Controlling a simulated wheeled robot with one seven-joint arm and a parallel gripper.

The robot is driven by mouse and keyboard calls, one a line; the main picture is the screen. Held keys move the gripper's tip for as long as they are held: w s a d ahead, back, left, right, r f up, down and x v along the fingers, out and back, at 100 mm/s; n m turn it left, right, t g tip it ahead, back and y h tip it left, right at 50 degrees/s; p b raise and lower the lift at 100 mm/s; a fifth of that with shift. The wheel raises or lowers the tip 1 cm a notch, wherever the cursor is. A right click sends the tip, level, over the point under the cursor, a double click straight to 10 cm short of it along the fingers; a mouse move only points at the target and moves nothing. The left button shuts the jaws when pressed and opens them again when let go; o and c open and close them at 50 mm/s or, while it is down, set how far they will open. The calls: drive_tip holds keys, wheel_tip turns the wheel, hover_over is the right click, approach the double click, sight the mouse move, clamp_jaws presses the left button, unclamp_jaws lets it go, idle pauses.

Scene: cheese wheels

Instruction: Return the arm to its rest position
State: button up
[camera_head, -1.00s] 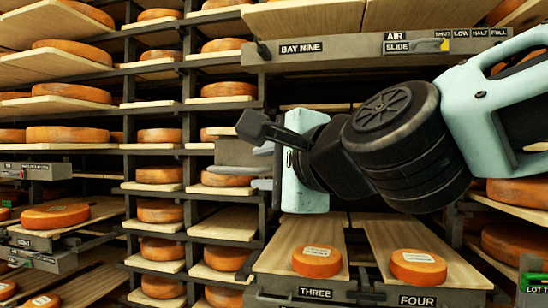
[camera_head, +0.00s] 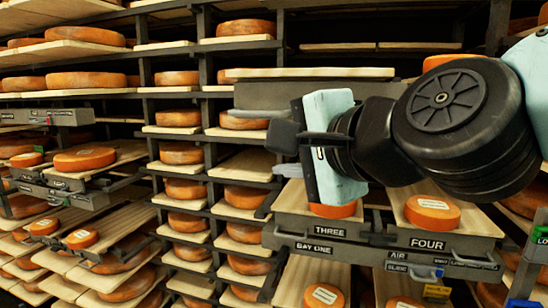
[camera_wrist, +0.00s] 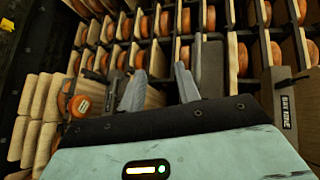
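My gripper (camera_head: 262,151) hangs in front of the cheese racks in the head view, with its fingers pointing left. In the wrist view my gripper (camera_wrist: 160,72) has its two grey fingers apart, with nothing held between them. My arm reaches in from the right, with its black wrist joints and pale green shell. The gripper body partly hides the cheese wheel (camera_head: 334,210) on the board marked THREE. I cannot tell from the picture whether it touches anything.
A cheese wheel (camera_head: 432,213) lies on the board marked FOUR, below my wrist. A pulled-out shelf unit (camera_head: 67,192) with cheeses stands at the left. Racks of cheese wheels fill the background.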

drive_tip(key=s+f+n+g+h+b, duration=0.1)
drive_tip(key=s+f+n+g+b, duration=0.2)
drive_tip(key=f, duration=0.5)
drive_tip(key=s+d+f+n+g+b, duration=0.1)
drive_tip(key=s+f+n+g, duration=0.1)
drive_tip(key=f+n, duration=0.45)
drive_tip(key=s+f+n+g+h+b, duration=0.1)
drive_tip(key=s+f+n+g+b, duration=0.15)
drive_tip(key=f, duration=0.75)
drive_tip(key=s+d+f+n+g+h+b, duration=0.4)
drive_tip(key=s+d+f+n, duration=0.3)
drive_tip(key=f, duration=0.5)
drive_tip(key=shift+s+d+g+h, duration=0.65)
drive_tip(key=shift+s+d, duration=0.2)
drive_tip(key=shift+d, duration=0.4)
drive_tip(key=shift+f, duration=0.1)
